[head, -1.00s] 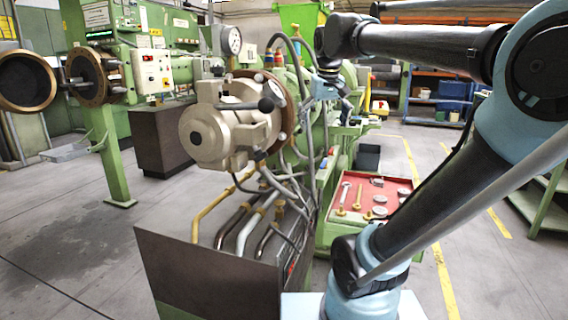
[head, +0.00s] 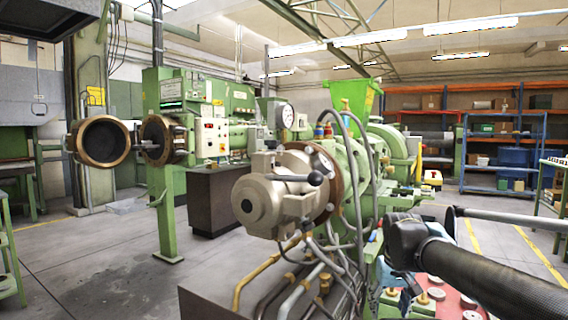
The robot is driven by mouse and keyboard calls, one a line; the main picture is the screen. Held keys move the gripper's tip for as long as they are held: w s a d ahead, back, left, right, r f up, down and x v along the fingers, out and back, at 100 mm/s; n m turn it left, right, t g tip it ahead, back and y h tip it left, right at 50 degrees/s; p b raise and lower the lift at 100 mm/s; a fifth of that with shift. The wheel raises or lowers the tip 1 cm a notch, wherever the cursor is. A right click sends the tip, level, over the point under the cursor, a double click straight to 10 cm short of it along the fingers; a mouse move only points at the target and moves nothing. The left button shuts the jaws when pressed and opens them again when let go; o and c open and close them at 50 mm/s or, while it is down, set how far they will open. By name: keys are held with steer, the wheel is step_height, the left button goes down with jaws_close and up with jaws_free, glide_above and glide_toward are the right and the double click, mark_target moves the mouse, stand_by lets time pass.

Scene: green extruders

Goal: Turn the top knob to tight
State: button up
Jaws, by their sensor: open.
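The near green extruder (head: 345,165) stands at centre with a silver motor-like head (head: 262,200). A lever with a black ball end (head: 315,178) sticks out across this head. My gripper (head: 388,282) is low at the right, below my dark wrist, beside the extruder and apart from these parts. It is open and looks empty; its fingertips are small and partly hidden.
Grey hoses (head: 362,190) arch beside the head, and pipes (head: 300,285) run below it into a dark cabinet (head: 215,300). A red tray (head: 455,300) with loose parts lies under my arm. A second green machine (head: 205,135) stands behind left. Floor at left is clear.

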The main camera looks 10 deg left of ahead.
steer(key=w+a+r+n, duration=0.3)
steer(key=w+a+r, duration=0.25)
steer(key=r, duration=0.75)
steer(key=w+a+r+n+g, duration=0.1)
steer(key=w+a+r+n, duration=0.4)
steer(key=r, duration=0.8)
steer(key=w+a+r+n, duration=0.1)
steer(key=w+a+r, duration=0.4)
steer(key=r, duration=0.8)
step_height(320, 180, up, 23)
steer(key=n+g, duration=0.1)
steer(key=n, duration=0.8)
glide_above(272, 144)
steer(key=w, duration=0.3)
steer(key=shift+s+a+f, duration=0.1)
steer(key=shift+f, duration=4.15)
steer(key=shift+s+a+f, duration=0.1)
steer(key=shift+f, duration=4.15)
